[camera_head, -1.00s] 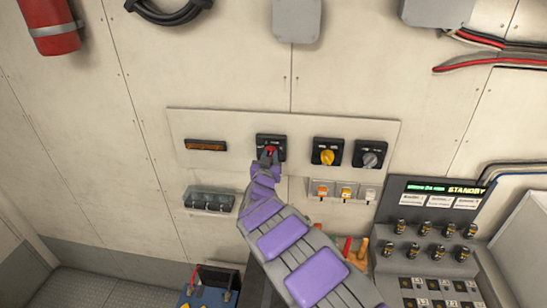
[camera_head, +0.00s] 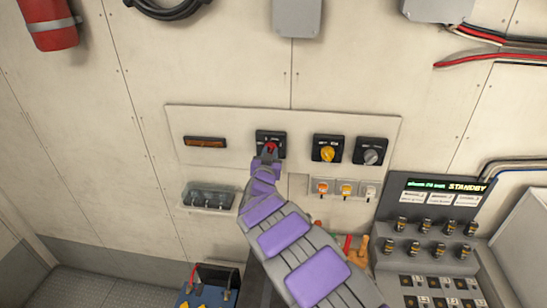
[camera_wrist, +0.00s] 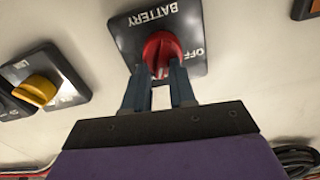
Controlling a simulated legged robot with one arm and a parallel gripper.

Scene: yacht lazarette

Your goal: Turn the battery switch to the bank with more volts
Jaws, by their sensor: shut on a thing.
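The battery switch (camera_head: 270,138) is a black plate with a red knob on the pale wall panel. In the wrist view, the switch plate (camera_wrist: 190,20) appears upside down, with the words BATTERY and OFF on it. My gripper (camera_head: 268,154) is at the red knob (camera_wrist: 162,48), with a finger on either side of its lower part in the wrist view. The fingers (camera_wrist: 160,76) are shut on the knob and hide part of it. An amber display (camera_head: 205,142) is left of the switch; its reading is too small to tell.
A yellow-knobbed switch (camera_head: 327,149) and a grey-knobbed switch (camera_head: 370,151) sit to the right. Below are a covered toggle box (camera_head: 208,197) and small orange and white switches (camera_head: 345,188). A console (camera_head: 440,220) reading STANDBY stands at lower right; a blue battery (camera_head: 208,291) sits below.

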